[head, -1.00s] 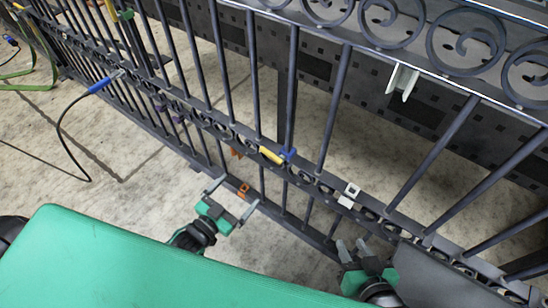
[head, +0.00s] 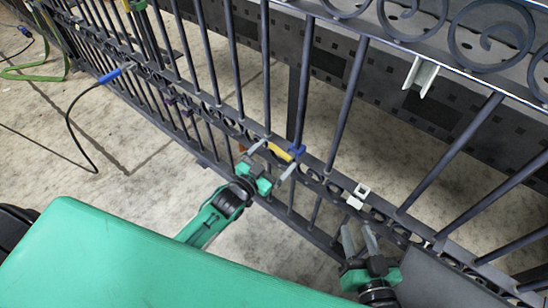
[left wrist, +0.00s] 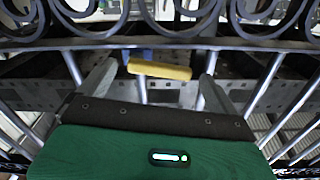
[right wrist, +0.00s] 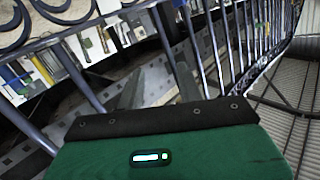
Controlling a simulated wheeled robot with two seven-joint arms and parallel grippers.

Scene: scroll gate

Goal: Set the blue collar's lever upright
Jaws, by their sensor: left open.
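The blue collar (head: 297,151) sits on an upright bar of the dark gate, at the scroll band. Its yellow lever (head: 279,153) sticks out to the left, lying about level rather than upright. In the left wrist view the lever (left wrist: 160,71) is nearly horizontal, and the blue collar (left wrist: 137,56) shows behind its left end. My left gripper (head: 278,156) is open, one finger on each side of the lever, with gaps at both sides in its wrist view. My right gripper (head: 358,233) is low by the gate; its fingers are close together, and I cannot tell whether they are shut.
A white fitting (head: 357,196) sits on the scroll band to the right. A white bracket (head: 420,77) hangs higher up. A black cable with a blue end (head: 115,73) reaches the gate at left. A grey panel (head: 440,280) is beside my right gripper. Open floor lies at left.

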